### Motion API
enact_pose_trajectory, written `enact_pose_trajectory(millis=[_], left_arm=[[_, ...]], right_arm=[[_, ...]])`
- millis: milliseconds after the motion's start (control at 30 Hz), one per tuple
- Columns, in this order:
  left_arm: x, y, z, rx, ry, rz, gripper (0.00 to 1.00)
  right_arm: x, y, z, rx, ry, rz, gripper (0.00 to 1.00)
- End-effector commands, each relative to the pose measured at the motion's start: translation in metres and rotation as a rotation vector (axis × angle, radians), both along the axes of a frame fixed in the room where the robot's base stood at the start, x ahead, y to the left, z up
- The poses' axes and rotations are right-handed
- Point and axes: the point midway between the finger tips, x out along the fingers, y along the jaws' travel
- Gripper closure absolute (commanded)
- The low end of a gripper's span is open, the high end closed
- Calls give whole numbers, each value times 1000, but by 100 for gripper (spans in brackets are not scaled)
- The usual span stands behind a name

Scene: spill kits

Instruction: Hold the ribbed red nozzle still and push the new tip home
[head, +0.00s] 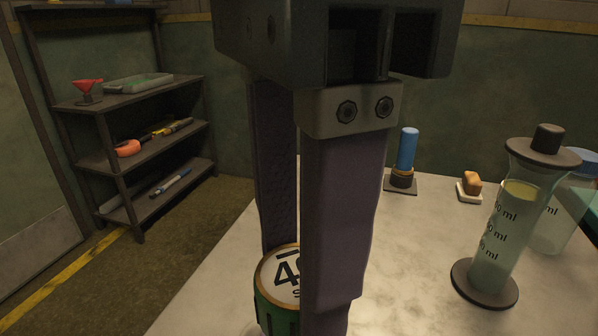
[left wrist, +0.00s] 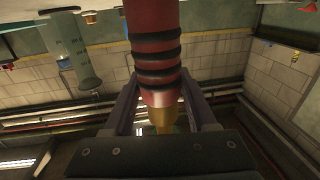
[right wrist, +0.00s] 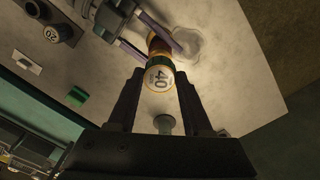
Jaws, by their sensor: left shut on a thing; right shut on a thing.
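The ribbed red nozzle (left wrist: 157,60) has black rings and a brass end (left wrist: 162,118). In the left wrist view it stands between the fingers of my left gripper (left wrist: 163,100), which is shut on it. The new tip (head: 281,277), green-rimmed with a white end marked 40, is held between the fingers of my right gripper (head: 302,290). In the right wrist view the tip (right wrist: 159,78) is lined up over the nozzle, with a gold band between them. I cannot tell how deep the tip sits. The nozzle and my left gripper are hidden in the head view.
A tall graduated cylinder (head: 491,258) and a clear jar (head: 556,218) stand on the pale table (head: 412,290) at right. A blue cylinder (head: 408,150) on a dark stand and a brown block (head: 471,181) on a white dish are behind. A shelf (head: 130,97) stands left.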

Motion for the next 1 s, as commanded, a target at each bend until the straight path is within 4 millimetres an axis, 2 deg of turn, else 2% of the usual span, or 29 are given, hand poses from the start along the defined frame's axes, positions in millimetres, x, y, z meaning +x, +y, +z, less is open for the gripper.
enact_pose_trajectory(millis=[633,1000], left_arm=[[0,0,0,0,1,0,100],[0,0,0,0,1,0,100]], right_arm=[[0,0,-1,0,0,-1,100],[0,0,-9,-1,1,-1,100]])
